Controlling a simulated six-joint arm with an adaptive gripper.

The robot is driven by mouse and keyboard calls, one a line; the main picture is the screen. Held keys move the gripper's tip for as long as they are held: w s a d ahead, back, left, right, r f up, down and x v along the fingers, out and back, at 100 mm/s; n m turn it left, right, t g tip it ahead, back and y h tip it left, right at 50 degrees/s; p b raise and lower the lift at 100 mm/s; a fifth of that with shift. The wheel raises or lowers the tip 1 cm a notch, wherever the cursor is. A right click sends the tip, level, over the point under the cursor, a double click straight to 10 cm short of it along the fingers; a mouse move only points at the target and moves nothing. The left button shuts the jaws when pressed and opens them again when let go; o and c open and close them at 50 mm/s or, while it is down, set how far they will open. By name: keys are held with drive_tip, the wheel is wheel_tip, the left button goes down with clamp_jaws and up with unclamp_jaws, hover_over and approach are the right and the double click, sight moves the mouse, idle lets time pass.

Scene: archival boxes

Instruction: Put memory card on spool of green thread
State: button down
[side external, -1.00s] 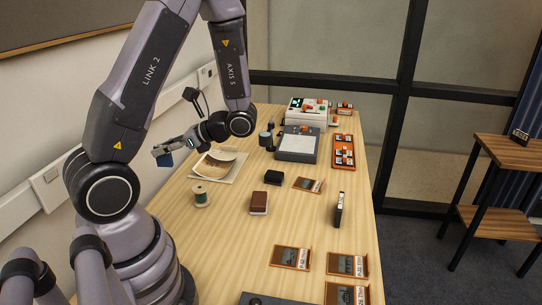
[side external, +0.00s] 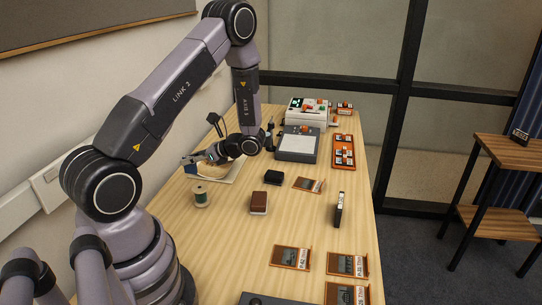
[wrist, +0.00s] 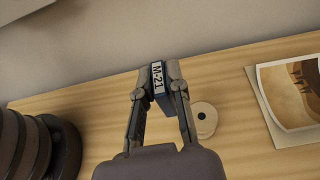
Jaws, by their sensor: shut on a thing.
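My gripper (wrist: 158,82) is shut on a dark blue memory card (wrist: 158,74) with a white label that reads M-21. In the side external view my gripper (side external: 193,160) is above the back left edge of the table, with the card only partly visible. The spool of green thread (side external: 200,195) stands upright on the table, in front of and below my gripper. In the wrist view the pale round top of the spool (wrist: 204,120) shows just right of my fingers, apart from the card.
Photo prints (wrist: 297,95) lie beside the spool. A brown box (side external: 259,202) and a black box (side external: 273,177) lie to its right. Orange-framed cards (side external: 290,256) lie farther forward. The wood (side external: 225,235) around the spool's front is clear.

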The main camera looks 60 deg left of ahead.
drive_tip(key=a+f, duration=0.1)
drive_tip(key=w+f, duration=0.1)
drive_tip(key=w+a+f, duration=0.1)
drive_tip(key=f, duration=0.1)
drive_tip(key=shift+a, duration=0.3)
drive_tip(key=shift+w+a+f, duration=0.1)
drive_tip(key=shift+w+f, duration=0.1)
drive_tip(key=shift+f, duration=1.55)
drive_tip(key=c, duration=1.1)
unclamp_jaws()
drive_tip(key=shift+f, duration=0.1)
drive_tip(key=shift+c, duration=0.2)
